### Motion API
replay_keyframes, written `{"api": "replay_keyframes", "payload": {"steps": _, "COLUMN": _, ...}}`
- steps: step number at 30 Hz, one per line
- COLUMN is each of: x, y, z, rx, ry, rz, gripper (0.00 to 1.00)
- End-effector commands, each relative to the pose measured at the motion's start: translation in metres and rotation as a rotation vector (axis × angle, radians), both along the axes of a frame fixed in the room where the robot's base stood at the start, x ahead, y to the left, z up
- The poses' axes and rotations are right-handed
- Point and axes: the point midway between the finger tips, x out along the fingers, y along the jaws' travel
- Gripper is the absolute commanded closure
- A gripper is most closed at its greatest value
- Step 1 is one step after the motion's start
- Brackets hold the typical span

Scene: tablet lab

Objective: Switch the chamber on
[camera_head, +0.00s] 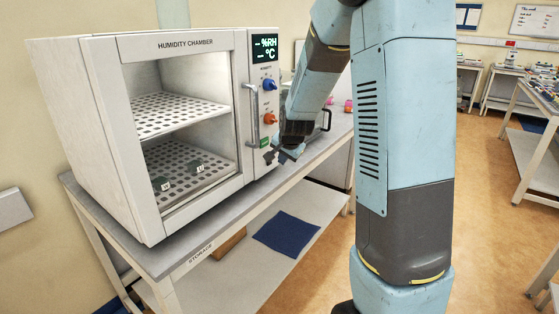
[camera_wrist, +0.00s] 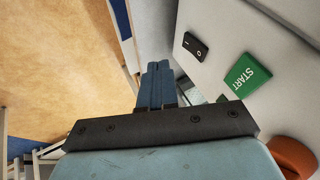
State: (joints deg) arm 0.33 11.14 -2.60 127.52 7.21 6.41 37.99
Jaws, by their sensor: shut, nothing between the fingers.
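The humidity chamber (camera_head: 178,119) stands on a bench, with a window showing two perforated shelves. Its display (camera_head: 265,48) reads dashes with %RH and °C. Below it are a blue knob (camera_head: 269,85), an orange knob (camera_head: 270,119) and a green button (camera_head: 265,142). In the wrist view the green START button (camera_wrist: 242,76) and a black rocker switch (camera_wrist: 195,46) marked I and O are on the panel. My gripper (camera_wrist: 158,68) is shut and empty, its fingertips left of and below the switch, apart from it in the picture. My gripper also shows in the head view (camera_head: 284,154), near the panel's lower part.
Two small dark labelled items (camera_head: 161,184) rest on the lower chamber shelf. The door handle (camera_head: 253,116) stands out beside the panel. The bench (camera_head: 172,254) has a lower shelf with a blue cloth (camera_head: 286,233). Open floor lies right of my arm.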

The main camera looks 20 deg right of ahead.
Motion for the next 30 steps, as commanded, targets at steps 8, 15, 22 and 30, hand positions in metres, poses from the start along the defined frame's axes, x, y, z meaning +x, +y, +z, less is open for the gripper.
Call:
{"api": "replay_keyframes", "payload": {"steps": 8, "x": -0.020, "y": 0.004, "z": 0.029, "rx": 0.001, "ry": -0.001, "rz": 0.007, "gripper": 1.00}}
{"api": "replay_keyframes", "payload": {"steps": 15, "x": -0.039, "y": 0.005, "z": 0.056, "rx": 0.001, "ry": -0.001, "rz": 0.007, "gripper": 1.00}}
{"api": "replay_keyframes", "payload": {"steps": 22, "x": -0.049, "y": 0.005, "z": 0.069, "rx": 0.001, "ry": 0.000, "rz": 0.007, "gripper": 1.00}}
{"api": "replay_keyframes", "payload": {"steps": 30, "x": -0.051, "y": 0.005, "z": 0.071, "rx": 0.001, "ry": 0.001, "rz": 0.007, "gripper": 1.00}}
